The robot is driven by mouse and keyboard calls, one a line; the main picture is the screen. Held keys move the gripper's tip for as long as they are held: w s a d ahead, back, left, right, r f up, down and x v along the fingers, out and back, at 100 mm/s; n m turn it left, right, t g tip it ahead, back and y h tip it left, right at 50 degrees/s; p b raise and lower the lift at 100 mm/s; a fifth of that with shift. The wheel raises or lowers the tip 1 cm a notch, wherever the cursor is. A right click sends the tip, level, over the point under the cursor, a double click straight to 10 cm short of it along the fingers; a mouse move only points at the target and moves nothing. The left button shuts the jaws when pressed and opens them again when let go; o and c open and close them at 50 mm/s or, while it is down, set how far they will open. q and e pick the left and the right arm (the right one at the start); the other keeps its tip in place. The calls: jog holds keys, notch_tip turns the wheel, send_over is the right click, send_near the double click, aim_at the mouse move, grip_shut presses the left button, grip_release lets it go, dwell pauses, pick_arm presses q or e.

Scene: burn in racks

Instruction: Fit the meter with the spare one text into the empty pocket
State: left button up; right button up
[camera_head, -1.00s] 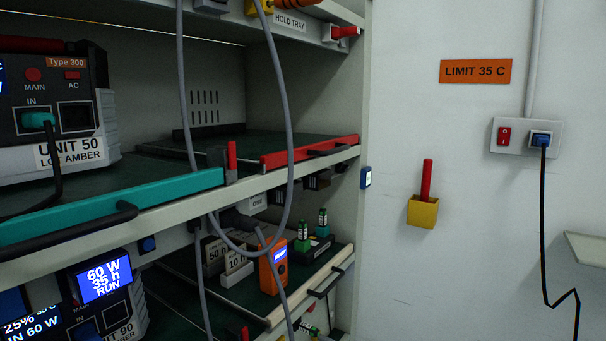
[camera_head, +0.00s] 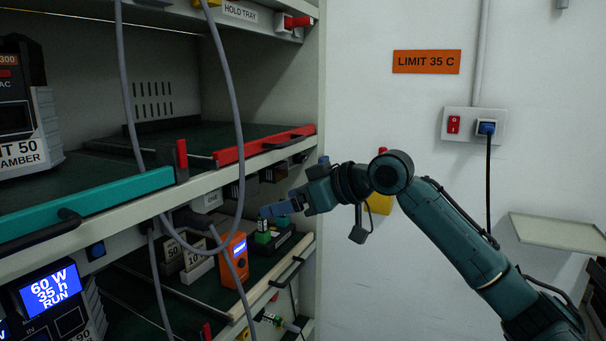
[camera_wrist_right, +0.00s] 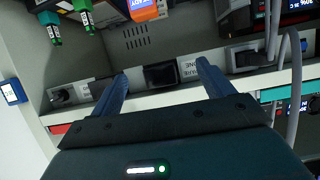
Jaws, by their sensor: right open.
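My right gripper (camera_head: 273,209) is in front of the rack, just below the shelf lip. In the right wrist view its two blue fingers (camera_wrist_right: 162,84) are wide apart with nothing gripped. Beyond them, on the strip under the shelf, is a dark rectangular unit or opening (camera_wrist_right: 160,75); I cannot tell which. Beside it is a white label (camera_wrist_right: 190,68), upside down, apparently with "ONE" on it. My left gripper is not in view.
Grey cables (camera_head: 238,110) hang in front of the rack. A red-edged tray (camera_head: 260,146) is above. The wall to the right holds a socket plate (camera_head: 474,125).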

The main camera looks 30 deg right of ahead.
send_near(251, 187)
jog(key=x, duration=0.3)
jog(key=p+x, duration=0.1)
jog(key=x, duration=0.6)
jog(key=shift+w+a+r, duration=0.15)
jog(key=shift+w+a, duration=0.1)
jog(key=shift+a, duration=0.05)
jog(key=shift+c, duration=0.3)
jog(key=c, duration=1.3)
jog(key=shift+s+d+p, duration=0.35)
jog(key=shift+s+d, duration=0.2)
jog(key=shift+s, duration=0.1)
dwell(0.6)
jog(key=shift+s+d, duration=0.7)
jog(key=shift+s, duration=0.2)
jog(key=shift+s+d, duration=0.7)
jog(key=shift+s, duration=0.2)
